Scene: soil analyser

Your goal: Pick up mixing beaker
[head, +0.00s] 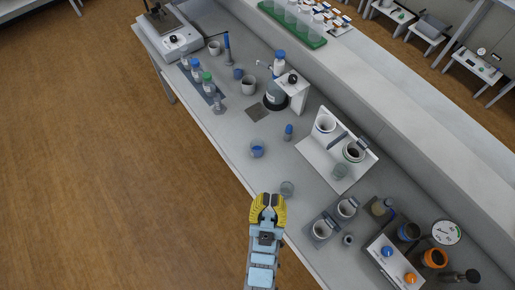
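My gripper (268,200), with yellow fingers on a light blue arm, is at the front edge of the bench in the lower middle. The view from above does not show clearly whether its fingers are apart. A clear glass beaker (287,188) stands upright just beyond and to the right of the fingertips, seemingly apart from them. Another clear beaker with blue in it (257,150) stands farther back near the front edge. A third clear beaker (340,171) stands on the white stand's base. I cannot tell which is the mixing beaker.
A small blue-topped bottle (289,130) stands behind the blue beaker. A white stand (323,165) holds cups at the right. Metal cups (321,229) and a panel with blue and orange knobs (394,262) are at lower right. The bench between the front beakers is clear.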

